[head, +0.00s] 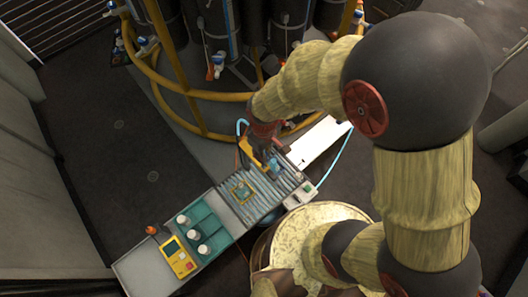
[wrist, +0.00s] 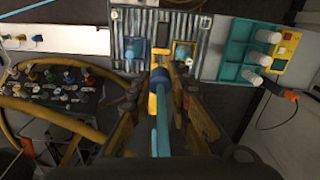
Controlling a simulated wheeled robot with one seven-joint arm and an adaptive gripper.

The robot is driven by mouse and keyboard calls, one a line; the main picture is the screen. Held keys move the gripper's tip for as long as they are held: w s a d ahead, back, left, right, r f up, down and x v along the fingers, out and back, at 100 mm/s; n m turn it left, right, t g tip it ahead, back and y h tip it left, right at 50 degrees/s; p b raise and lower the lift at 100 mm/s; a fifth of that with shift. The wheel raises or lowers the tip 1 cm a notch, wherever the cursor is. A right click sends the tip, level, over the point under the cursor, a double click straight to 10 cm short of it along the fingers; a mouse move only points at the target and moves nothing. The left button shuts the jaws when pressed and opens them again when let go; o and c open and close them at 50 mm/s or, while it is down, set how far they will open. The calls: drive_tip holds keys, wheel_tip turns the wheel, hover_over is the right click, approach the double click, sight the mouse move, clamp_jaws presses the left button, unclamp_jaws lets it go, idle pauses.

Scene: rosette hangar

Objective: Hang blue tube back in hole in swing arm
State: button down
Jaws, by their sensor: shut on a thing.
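My gripper (wrist: 158,92) is shut on a blue tube (wrist: 161,125) with a dark blue collar, which runs lengthwise between the yellow fingers in the wrist view. In the head view, my gripper (head: 266,150) is low over the ribbed grey plate (head: 286,185), near its far end. A narrow yellow piece lies beside the tube's tip in the wrist view. I cannot tell if it is the swing arm, and no hole shows clearly. Whether the tube touches the plate is unclear.
A teal rack (head: 205,222) with white knobs and a yellow handheld box (head: 179,259) stand at the near end. Yellow rails (head: 180,87) surround dark cylinders behind. Dark floor is clear at left.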

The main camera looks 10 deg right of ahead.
drive_tip(key=shift+f+b, duration=0.8)
drive_tip(key=shift+f, duration=0.55)
drive_tip(key=shift+f+b, duration=1.65)
drive_tip(key=shift+f, duration=0.75)
drive_tip(key=shift+f, duration=0.25)
drive_tip(key=c, duration=1.6)
unclamp_jaws()
drive_tip(key=shift+o, duration=0.2)
drive_tip(key=o, duration=0.5)
